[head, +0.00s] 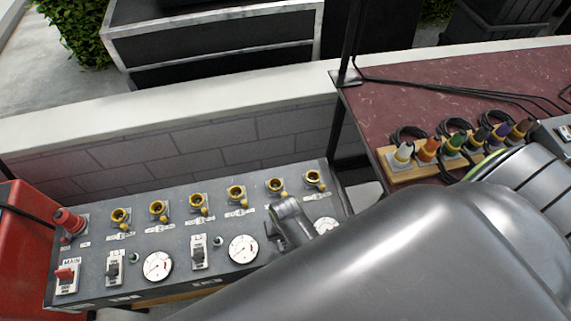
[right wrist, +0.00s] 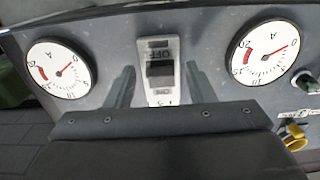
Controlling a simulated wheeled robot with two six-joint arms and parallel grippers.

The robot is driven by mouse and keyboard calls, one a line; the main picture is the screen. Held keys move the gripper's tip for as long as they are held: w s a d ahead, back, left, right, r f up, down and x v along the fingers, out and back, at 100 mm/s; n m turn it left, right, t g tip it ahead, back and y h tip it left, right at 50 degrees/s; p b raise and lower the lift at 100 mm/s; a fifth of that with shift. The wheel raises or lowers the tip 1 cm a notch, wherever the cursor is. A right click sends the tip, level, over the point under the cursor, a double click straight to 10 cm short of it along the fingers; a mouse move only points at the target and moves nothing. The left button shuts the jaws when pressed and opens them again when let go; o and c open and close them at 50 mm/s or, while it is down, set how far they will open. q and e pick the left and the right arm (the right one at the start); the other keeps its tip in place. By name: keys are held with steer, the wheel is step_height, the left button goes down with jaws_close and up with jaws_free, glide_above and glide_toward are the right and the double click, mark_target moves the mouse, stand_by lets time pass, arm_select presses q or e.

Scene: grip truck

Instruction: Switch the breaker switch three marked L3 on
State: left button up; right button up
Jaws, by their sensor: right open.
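The breaker switch three (right wrist: 160,70) is a black toggle on a white plate in the right wrist view, between two round gauges. An upside-down OFF mark shows on its plate; I cannot clearly tell the toggle's position. My right gripper (right wrist: 161,86) is open, with one finger on each side of the switch plate and nothing held. In the head view my right gripper (head: 290,222) is over the right part of the grey panel (head: 140,245) and hides this switch. My left gripper is not in view.
Breakers L1 (head: 114,268) and L2 (head: 199,252) and the red MAIN switch (head: 66,277) are to the left. A row of yellow-ringed sockets (head: 197,203) lines the panel's back.

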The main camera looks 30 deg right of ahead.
steer(key=c, duration=1)
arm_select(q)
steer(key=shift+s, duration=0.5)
